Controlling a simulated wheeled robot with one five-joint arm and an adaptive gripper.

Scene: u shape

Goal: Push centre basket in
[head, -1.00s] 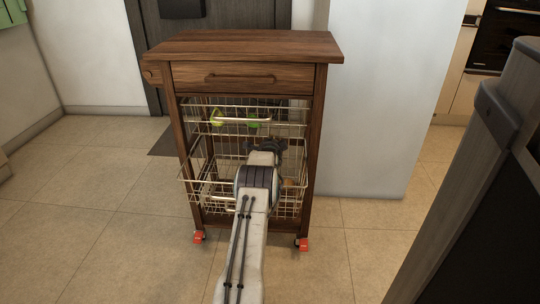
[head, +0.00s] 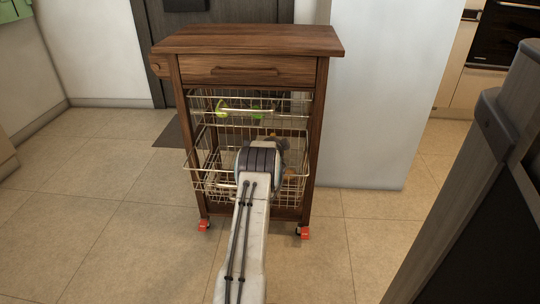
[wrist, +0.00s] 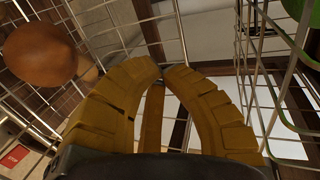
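A wooden cart (head: 250,39) stands ahead in the head view, with wire baskets under its drawer. The upper wire basket (head: 290,107) holds green items. A lower wire basket (head: 190,168) juts out past the cart's front at the left. Which of them is the centre basket is not clear. My arm crosses in front of the baskets and hides much of the lower one and my gripper. In the wrist view my gripper (wrist: 163,67) has its two yellow-brown fingers meeting at the tips, with nothing seen held. Wires surround it, and a round brown item (wrist: 40,52) is at the left.
A closed wooden drawer (head: 245,70) is under the cart top. The cart has red-marked casters (head: 304,232). A pale wall (head: 372,95) stands close behind it at the right, and a dark grey appliance (head: 480,190) is at the near right. Tiled floor at the left is clear.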

